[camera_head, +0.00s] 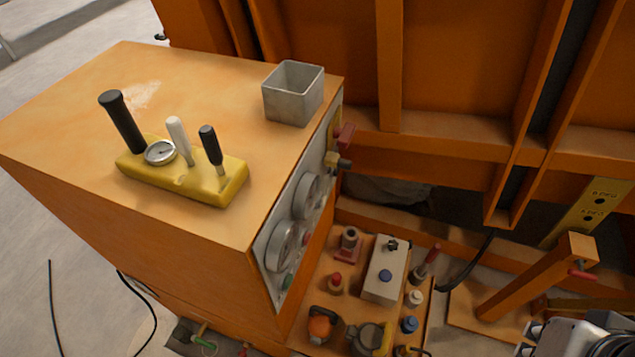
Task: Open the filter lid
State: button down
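I cannot tell for sure which part is the filter lid. On the low orange panel at the bottom centre, a round grey-brown cap (368,339) sits by a yellow bracket. To its left is an orange dome-shaped fitting (321,325) with a dark top. A grey mechanical part, which looks like my gripper (590,337), is cut off at the bottom right corner, apart from these parts. Its fingertips do not show clearly.
A tall orange cabinet (70,110) carries a yellow lever block (182,172) and an open grey square box (293,92). Gauges (307,195) and knobs line its side. An orange slanted post (535,277) stands between the grey part and the low panel. A black cable (470,270) runs behind.

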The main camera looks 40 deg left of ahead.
aim_at(370, 339)
jog(key=l+u, duration=0.15)
jog(key=u, duration=1.4)
jog(key=k+l, duration=0.25)
jog(key=k+l+z, duration=0.2)
jog(key=l+z, duration=0.2)
